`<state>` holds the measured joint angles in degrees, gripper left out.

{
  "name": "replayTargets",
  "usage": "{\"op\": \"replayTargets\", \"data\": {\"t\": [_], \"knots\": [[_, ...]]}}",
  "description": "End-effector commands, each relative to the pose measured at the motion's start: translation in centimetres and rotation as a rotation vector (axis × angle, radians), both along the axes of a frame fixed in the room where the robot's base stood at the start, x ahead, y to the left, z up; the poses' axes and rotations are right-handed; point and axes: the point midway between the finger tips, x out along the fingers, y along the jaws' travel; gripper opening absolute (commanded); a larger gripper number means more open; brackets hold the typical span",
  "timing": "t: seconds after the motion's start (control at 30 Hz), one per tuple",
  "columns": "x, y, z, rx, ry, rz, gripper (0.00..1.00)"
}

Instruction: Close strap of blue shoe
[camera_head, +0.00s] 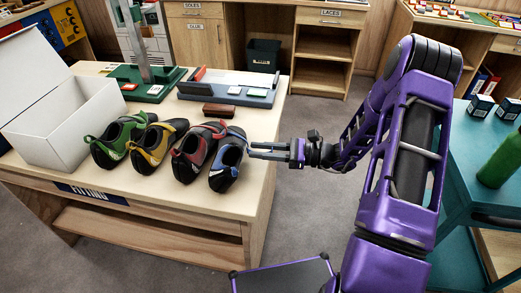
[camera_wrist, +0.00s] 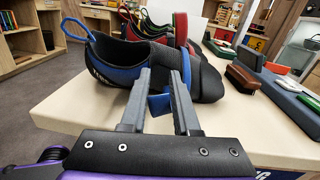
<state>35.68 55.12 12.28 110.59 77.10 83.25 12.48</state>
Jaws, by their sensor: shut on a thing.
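The blue shoe (camera_head: 227,165), black with blue panels, stands at the right end of a row of shoes on the table. In the wrist view the blue shoe (camera_wrist: 118,82) lies side-on just beyond my fingers, with its blue heel loop up at the left. My gripper (camera_head: 252,149) reaches in from the right at the shoe's side. In the wrist view my gripper (camera_wrist: 162,82) is shut on the blue strap (camera_wrist: 159,104), which shows between the two fingers. The fingers hide part of the shoe's side and of the strap.
Red (camera_head: 196,152), yellow (camera_head: 157,146) and green (camera_head: 118,142) shoes stand to the left, close together. A white open box (camera_head: 70,130) is at the far left. A brown brush (camera_head: 219,109) and a grey tray (camera_head: 225,90) lie behind. The table's right edge is close to the blue shoe.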

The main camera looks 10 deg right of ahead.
Motion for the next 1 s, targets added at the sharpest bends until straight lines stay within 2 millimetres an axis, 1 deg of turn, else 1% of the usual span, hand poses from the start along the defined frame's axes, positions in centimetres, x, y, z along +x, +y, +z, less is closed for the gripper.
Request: {"op": "replayTargets", "data": {"t": [0.2, 0.33, 0.5, 0.7, 0.83, 1.0], "knots": [[0.0, 0.0, 0.0, -0.001, 0.000, 0.000, 0.00], [0.0, 0.2, 0.6, -0.035, 0.011, -0.002, 0.00], [0.1, 0.6, 1.6, -0.163, 0.053, -0.009, 0.00], [0.2, 1.2, 1.8, -0.329, 0.107, -0.021, 0.00], [0.3, 1.3, 1.5, -0.385, 0.125, -0.027, 0.00], [0.3, 1.3, 1.3, -0.397, 0.130, -0.030, 0.00]]}}
